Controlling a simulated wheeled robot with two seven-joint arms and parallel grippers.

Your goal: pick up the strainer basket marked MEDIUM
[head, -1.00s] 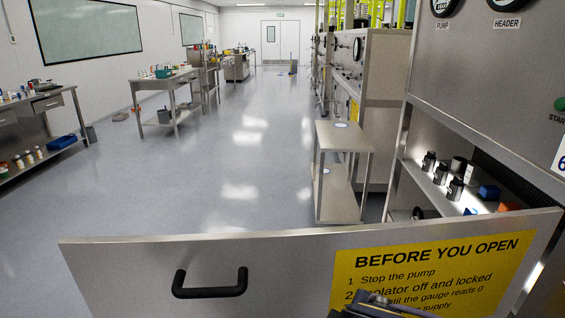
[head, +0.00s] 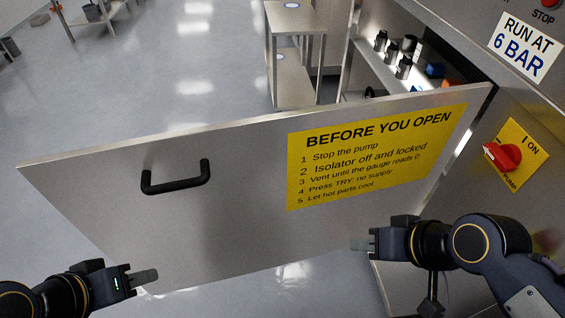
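No strainer basket can be made out by a MEDIUM mark. Several small dark cylinders, some with pale labels too small to read, stand on the lit cabinet shelf (head: 362,62) at the upper right; one is the front dark cylinder (head: 404,67). The open steel door (head: 230,200) spans the picture in front of them and hides the lower cabinet. My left gripper (head: 146,277) is at the lower left, by the door's lower edge. My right gripper (head: 362,244) is below the yellow sign, far from the cylinders. Both look empty; finger gaps are unclear.
The door carries a black handle (head: 176,180) and a yellow instruction sign (head: 375,150). A red isolator knob (head: 503,155) is on the right panel. Blue (head: 436,69) and orange (head: 452,83) items lie deeper on the shelf. A steel stand (head: 294,55) is behind the door.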

